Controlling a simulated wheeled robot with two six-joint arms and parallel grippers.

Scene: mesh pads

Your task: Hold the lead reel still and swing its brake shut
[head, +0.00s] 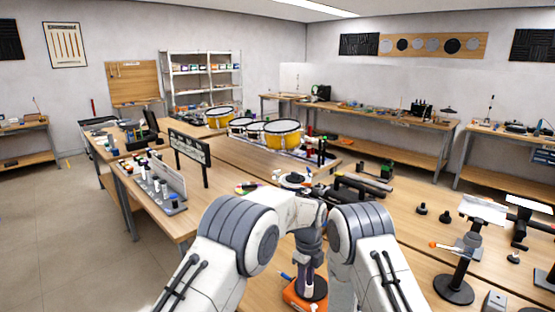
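My two white-and-grey arms rise from the bottom centre. Between them, a dark wrist with what seems to be my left gripper (311,281) points down at the bench. Its fingers are too small and too covered to show whether they are open or shut. Below it is an orange item (297,297) with a dark round part, partly hidden by my arms. It may be the lead reel, but I cannot tell for sure, and no brake can be made out. My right gripper cannot be made out; the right arm's own links cover that area.
Yellow drums (282,135) stand on the bench behind. A dark-framed sign (190,150) and a rack of bottles (160,185) are at the left. A black round-based stand (454,289) and small black knobs (422,209) are at the right. Bare wood lies at right of centre.

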